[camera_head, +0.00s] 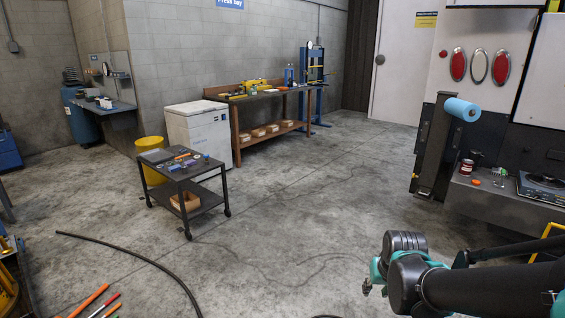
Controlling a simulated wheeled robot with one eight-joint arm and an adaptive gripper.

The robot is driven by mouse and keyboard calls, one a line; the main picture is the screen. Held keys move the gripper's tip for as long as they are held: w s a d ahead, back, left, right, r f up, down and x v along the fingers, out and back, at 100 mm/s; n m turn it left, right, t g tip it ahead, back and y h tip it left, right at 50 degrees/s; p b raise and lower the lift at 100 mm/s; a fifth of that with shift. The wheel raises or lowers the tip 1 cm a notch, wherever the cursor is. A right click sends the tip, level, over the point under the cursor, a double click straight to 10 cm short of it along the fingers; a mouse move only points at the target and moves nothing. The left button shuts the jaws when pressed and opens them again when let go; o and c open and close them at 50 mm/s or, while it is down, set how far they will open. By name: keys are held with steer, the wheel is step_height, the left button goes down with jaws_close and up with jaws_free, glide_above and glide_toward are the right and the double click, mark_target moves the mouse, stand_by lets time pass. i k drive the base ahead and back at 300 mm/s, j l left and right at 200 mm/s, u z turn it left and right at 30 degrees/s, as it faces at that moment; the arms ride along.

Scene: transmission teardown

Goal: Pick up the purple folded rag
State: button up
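A small purplish patch (175,167) lies among small parts on top of the dark rolling cart (186,185), left of centre. It may be the purple folded rag, but it is too small to make out folds. My arm reaches in from the lower right, with black and teal links. Its end, with my gripper (367,287), is small and partly hidden by the links, so I cannot see whether the fingers are open. It is far from the cart, with open floor between.
A white cabinet (199,133) and yellow bin (151,160) stand behind the cart. A wooden workbench (270,133) is against the back wall. A black hose (130,259) lies on the floor at left. A grey counter (500,203) is at right. The middle floor is clear.

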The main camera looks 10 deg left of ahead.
mark_target(190, 162)
steer(key=i+j+u, duration=0.1)
steer(key=i+u, duration=0.25)
steer(key=i, duration=0.2)
steer(key=i+u, duration=0.35)
steer(key=i, duration=0.25)
steer(key=i+l+u, duration=0.2)
steer(key=i+u, duration=0.15)
steer(key=i, duration=0.2)
steer(key=i+j, duration=0.1)
steer(key=i, duration=0.9)
steer(key=i+j, duration=0.15)
steer(key=i, duration=0.85)
steer(key=i+j+z, duration=0.15)
steer(key=i+z, duration=0.15)
steer(key=i, duration=0.25)
